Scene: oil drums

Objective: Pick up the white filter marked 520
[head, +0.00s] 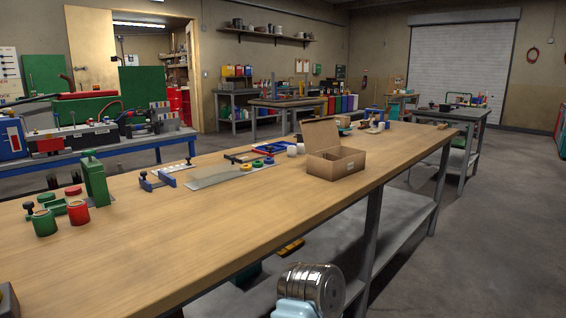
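I cannot make out a filter with the mark 520 in the head view. Two small white cylinders (296,150) stand on the wooden workbench (200,240), just left of an open cardboard box (335,165). They are too small for me to read any marking or tell whether either is a filter. Neither of my grippers shows in the head view.
Red and green canisters (77,211) and a green upright block (95,180) stand at the bench's left. Blue clamps (158,180), a flat metal plate (217,175) and small rings lie mid-bench. The near bench top is mostly clear. A grey lower shelf (400,210) runs underneath.

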